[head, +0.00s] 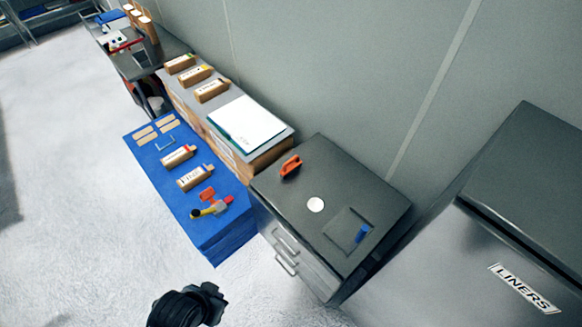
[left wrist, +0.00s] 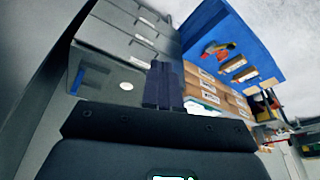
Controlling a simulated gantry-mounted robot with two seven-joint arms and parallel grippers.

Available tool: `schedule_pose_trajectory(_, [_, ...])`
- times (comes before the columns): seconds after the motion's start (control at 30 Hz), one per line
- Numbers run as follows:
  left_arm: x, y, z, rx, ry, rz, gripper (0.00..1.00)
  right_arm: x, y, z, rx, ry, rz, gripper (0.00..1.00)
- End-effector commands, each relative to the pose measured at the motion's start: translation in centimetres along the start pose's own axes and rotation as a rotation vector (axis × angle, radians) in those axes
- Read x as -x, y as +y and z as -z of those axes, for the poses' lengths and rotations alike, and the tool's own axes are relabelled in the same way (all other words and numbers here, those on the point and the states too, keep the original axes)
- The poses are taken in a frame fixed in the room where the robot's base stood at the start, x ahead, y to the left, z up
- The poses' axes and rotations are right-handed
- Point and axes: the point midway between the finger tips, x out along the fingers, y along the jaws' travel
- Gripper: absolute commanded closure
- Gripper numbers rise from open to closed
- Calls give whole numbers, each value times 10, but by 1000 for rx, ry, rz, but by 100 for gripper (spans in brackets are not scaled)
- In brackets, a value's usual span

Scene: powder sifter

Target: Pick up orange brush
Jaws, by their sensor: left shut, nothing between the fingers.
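The orange brush (head: 290,166) lies on the dark top of the steel drawer cabinet (head: 330,175), near its back left edge in the head view. I cannot make out the brush in the left wrist view, where my gripper covers part of the cabinet top. My left gripper (head: 212,298) is the black shape at the bottom of the head view, in front of the cabinet and well apart from the brush. In the left wrist view its dark fingers (left wrist: 165,70) are together with nothing between them. My right gripper is in neither view.
A white disc (head: 315,204) and a small blue item (head: 362,234) share the cabinet top. A red and yellow tool (head: 212,205) and labelled boxes lie on the blue table (head: 220,245). A large grey liners bin (head: 480,235) stands right. Floor in front is open.

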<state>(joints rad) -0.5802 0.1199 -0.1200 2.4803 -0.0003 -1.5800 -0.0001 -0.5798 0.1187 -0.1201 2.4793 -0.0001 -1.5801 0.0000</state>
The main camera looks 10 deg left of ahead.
Motion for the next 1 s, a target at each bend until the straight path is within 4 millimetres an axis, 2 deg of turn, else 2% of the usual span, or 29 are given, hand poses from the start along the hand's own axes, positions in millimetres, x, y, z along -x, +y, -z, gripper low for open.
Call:
schedule_pose_trajectory(0.4, [0,0,0,0,0,0,100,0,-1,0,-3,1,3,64])
schedule_pose_trajectory(0.7, [0,0,0,0,0,0,55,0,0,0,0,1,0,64])
schedule_pose_trajectory(1.0, [0,0,0,-6,-1,0,55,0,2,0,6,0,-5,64])
